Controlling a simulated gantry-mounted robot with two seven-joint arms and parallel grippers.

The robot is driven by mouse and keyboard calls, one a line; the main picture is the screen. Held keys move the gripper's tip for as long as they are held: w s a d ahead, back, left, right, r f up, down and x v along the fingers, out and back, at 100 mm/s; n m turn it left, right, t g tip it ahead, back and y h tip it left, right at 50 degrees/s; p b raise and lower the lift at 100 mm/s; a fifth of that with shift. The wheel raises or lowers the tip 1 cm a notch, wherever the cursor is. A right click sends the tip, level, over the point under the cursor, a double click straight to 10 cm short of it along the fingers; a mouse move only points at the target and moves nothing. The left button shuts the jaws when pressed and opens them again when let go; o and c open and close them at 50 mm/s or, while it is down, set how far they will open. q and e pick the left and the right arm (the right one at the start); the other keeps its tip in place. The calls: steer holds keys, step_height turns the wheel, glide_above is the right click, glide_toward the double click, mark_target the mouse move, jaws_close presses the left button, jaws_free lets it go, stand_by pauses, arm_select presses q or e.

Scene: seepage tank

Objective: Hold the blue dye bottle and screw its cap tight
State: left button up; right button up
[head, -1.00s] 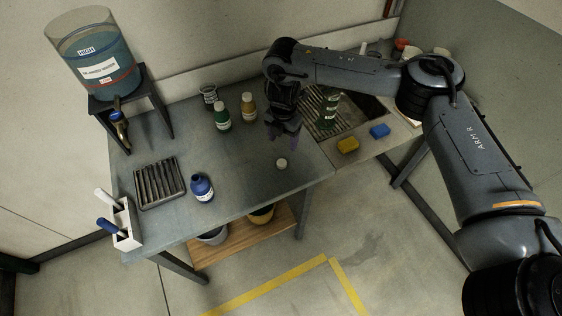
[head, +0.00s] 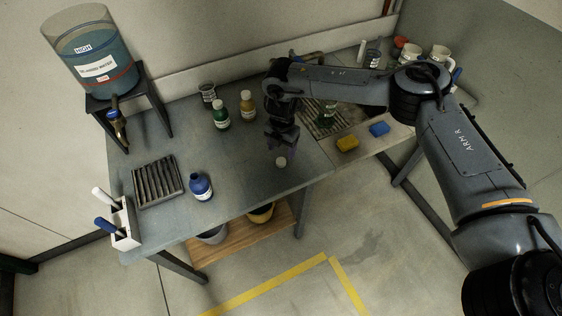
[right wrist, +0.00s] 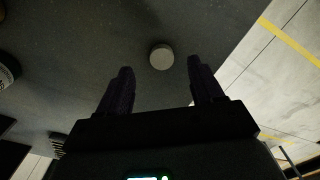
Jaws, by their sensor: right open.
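The blue dye bottle (head: 201,187) stands upright on the grey bench, left of my right gripper. A small pale round cap (head: 281,162) lies on the bench near its front edge, apart from the bottle. My right gripper (head: 281,143) is open and empty above the bench, just behind the cap in the head view. In the right wrist view the cap (right wrist: 161,56) shows in the gap between the open fingertips (right wrist: 159,66), a little beyond them. My left gripper is in neither view.
A green bottle (head: 221,115), a yellow bottle (head: 247,106) and a beaker (head: 208,93) stand behind. A slotted rack (head: 158,181) and a white marker holder (head: 125,225) are at left. Yellow (head: 347,143) and blue (head: 379,129) sponges lie right. Bench around the cap is clear.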

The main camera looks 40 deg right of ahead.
mark_target(282, 160)
steer(key=shift+s+a+f+b, duration=0.1)
steer(key=shift+f+b, duration=0.05)
steer(key=shift+f, duration=1.15)
steer(key=shift+s+a+f+b, duration=0.1)
steer(key=shift+f+b, duration=0.05)
steer(key=shift+f, duration=1.1)
steer(key=c, duration=1.1)
